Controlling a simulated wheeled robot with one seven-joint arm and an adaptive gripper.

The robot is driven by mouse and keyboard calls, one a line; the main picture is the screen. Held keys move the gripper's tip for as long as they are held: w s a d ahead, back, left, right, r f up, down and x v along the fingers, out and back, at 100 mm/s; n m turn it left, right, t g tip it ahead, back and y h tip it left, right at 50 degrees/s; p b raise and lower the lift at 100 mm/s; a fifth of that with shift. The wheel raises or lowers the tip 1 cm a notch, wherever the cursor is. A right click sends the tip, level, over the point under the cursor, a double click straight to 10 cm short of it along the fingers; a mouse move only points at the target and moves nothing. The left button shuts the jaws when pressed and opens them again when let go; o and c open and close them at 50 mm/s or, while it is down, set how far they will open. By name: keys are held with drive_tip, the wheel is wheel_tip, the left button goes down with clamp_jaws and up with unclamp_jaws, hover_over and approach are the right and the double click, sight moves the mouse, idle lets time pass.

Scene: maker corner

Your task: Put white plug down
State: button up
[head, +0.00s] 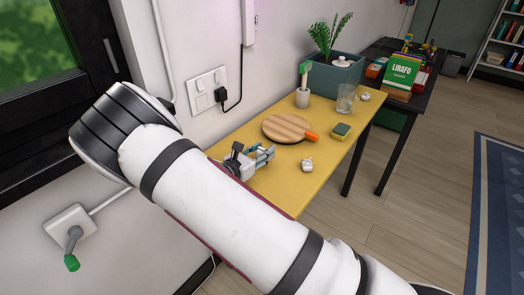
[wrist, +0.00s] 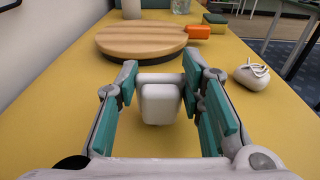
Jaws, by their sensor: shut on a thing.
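My gripper (wrist: 161,80) is shut on a white plug (wrist: 161,103), a rounded block between its teal finger pads in the wrist view. The plug is over the near part of the yellow table (wrist: 60,125). I cannot tell whether its underside touches the table. In the head view my gripper (head: 266,156) is low over the table's left side, partly behind my arm, and I cannot make out the held plug there.
A round wooden board (head: 287,128) with an orange part (head: 311,136) lies beyond my gripper. A small white object with a loop (head: 307,166) sits to the right. A sponge (head: 341,130), glass (head: 346,98) and brush cup (head: 302,97) stand farther back. Near-side table is mostly clear.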

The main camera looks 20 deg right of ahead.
drive_tip(key=shift+f, duration=0.4)
drive_tip(key=shift+f, duration=0.15)
drive_tip(key=o, duration=1.2)
drive_tip(key=shift+o, duration=0.2)
